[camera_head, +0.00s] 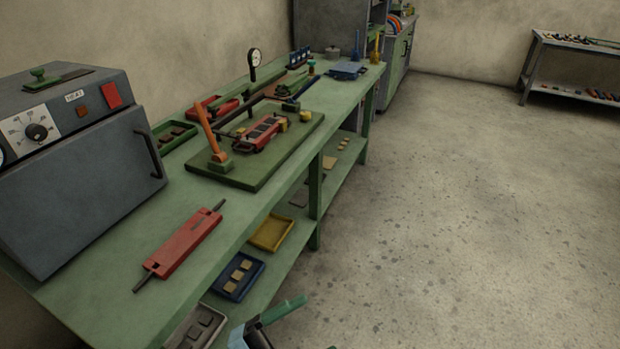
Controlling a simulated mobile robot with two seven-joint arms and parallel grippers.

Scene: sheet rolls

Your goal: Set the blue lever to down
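A thin blue upright piece (357,44) stands at the far end of the green workbench (232,232), beside the cabinet. It may be the blue lever, but it is too small for me to tell its setting. An orange lever (204,128) stands tilted on the green board (240,181) in the middle of the bench. What looks like part of my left gripper (265,326) shows at the bottom edge, low in front of the bench and far from the blue piece. Most of it is cut off. My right gripper is not in view.
A grey oven (85,200) with a dial stands at the bench's left. A red roller-like part (184,244) lies near the front edge. A blue tray (347,70) and dial gauge (254,58) are farther back. Open floor (450,220) lies right of the bench.

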